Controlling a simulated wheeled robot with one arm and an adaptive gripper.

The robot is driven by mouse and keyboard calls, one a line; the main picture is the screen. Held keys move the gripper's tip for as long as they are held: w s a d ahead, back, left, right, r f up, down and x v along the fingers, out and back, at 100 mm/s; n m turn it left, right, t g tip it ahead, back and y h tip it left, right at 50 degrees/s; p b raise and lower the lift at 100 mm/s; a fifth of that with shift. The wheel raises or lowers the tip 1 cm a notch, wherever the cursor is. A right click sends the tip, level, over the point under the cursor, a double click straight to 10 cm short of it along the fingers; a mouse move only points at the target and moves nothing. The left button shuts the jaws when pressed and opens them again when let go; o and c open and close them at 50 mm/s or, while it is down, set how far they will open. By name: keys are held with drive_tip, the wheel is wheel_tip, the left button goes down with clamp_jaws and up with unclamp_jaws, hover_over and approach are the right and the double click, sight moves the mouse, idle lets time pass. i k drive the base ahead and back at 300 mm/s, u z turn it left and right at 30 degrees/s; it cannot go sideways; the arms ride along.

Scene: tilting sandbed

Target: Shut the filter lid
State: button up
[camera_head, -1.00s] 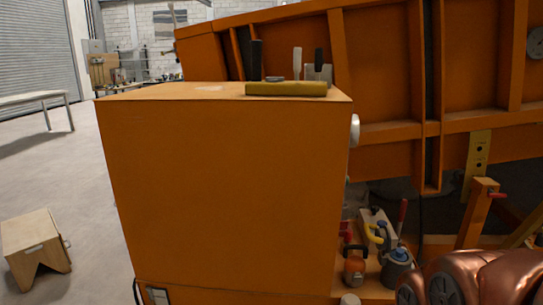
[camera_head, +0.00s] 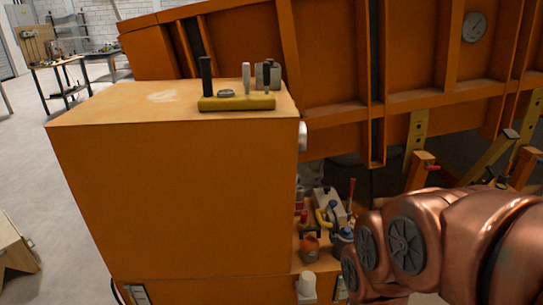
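I cannot make out a filter lid for certain in the head view. A group of small fittings stands low beside the big orange cabinet (camera_head: 170,190). My copper-coloured arm fills the lower right and partly covers this area. My gripper is out of view.
A yellow tool holder (camera_head: 236,102) with upright tools sits on the cabinet's top. A white knob (camera_head: 302,136) juts from the cabinet's right side. The orange sandbed frame (camera_head: 330,60) with a round gauge (camera_head: 474,27) stands behind. Open floor lies left, with a wooden stool (camera_head: 14,255).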

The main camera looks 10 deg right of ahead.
sight(325, 225)
drive_tip(key=k, duration=0.5)
drive_tip(key=z, duration=0.95)
drive_tip(key=i, duration=0.95)
drive_tip(key=u, duration=2.1)
drive_tip(key=i, duration=0.5)
drive_tip(key=z, duration=0.05)
